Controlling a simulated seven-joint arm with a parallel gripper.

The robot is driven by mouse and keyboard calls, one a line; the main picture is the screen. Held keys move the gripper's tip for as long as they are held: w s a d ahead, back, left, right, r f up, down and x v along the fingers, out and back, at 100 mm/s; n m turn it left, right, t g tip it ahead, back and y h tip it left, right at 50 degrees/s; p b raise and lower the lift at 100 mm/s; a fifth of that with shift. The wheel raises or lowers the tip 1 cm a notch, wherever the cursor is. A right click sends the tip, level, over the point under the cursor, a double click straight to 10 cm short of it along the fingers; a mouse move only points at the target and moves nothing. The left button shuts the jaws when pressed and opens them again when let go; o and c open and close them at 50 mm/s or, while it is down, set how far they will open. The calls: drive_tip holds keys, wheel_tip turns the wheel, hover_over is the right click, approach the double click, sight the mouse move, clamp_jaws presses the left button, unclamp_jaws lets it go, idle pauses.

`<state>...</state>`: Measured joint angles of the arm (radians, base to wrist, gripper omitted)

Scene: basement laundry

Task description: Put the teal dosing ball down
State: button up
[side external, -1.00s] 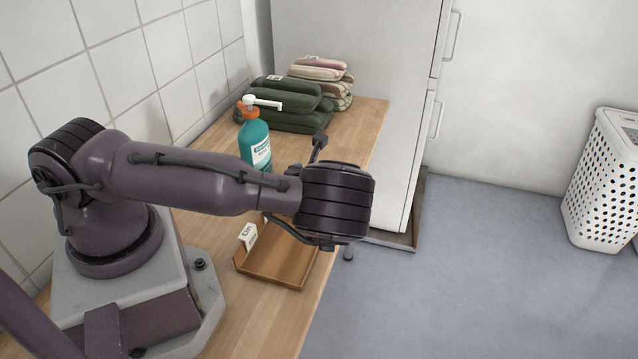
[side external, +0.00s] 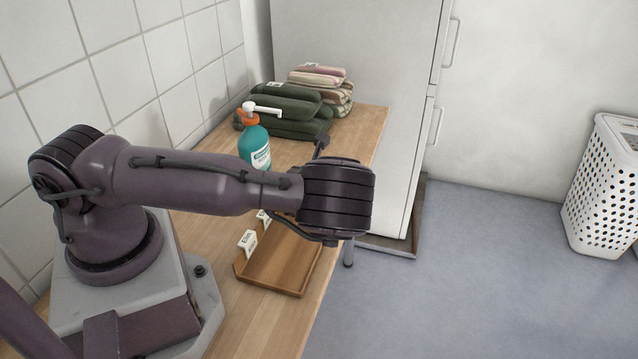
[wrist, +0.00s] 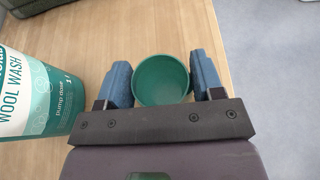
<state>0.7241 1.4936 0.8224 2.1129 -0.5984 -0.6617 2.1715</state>
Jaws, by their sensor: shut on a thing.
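The teal dosing ball (wrist: 161,82) shows in the wrist view as a round, open-topped cup. It sits between the two blue finger pads of my gripper (wrist: 163,76), which is shut on it. Wood surface shows beyond it; I cannot tell how high it is held. In the side view my wrist and forearm hide the ball and the fingers.
A teal wool wash pump bottle (side external: 254,145) stands on the wooden worktop (side external: 365,130), left of my gripper in the wrist view. A wooden tray (side external: 278,265) with white labels lies nearer the camera. Folded green towels (side external: 290,108) lie behind. The floor edge is at right.

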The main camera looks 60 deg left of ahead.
wheel_tip(320, 180, up, 8)
drive_tip(key=w+d+r+m+t+h, duration=0.2)
drive_tip(key=d+r+m+h, duration=0.3)
drive_tip(key=d, duration=0.3)
drive_tip(key=w+d+r+m+t+h, duration=0.2)
drive_tip(key=d+r+m+h, duration=0.25)
drive_tip(key=d, duration=0.25)
drive_tip(key=s+a+f+n+g+y, duration=0.2)
drive_tip(key=a+f+n+y, duration=0.2)
drive_tip(key=a, duration=0.3)
drive_tip(key=s+a+f+n+g+y, duration=0.2)
drive_tip(key=a+f+n+y, duration=0.2)
drive_tip(key=a, duration=0.4)
drive_tip(key=shift+f+n+y, duration=0.4)
drive_tip(key=shift+n+y, duration=0.35)
wheel_tip(320, 180, down, 10)
drive_tip(key=shift+r, duration=0.2)
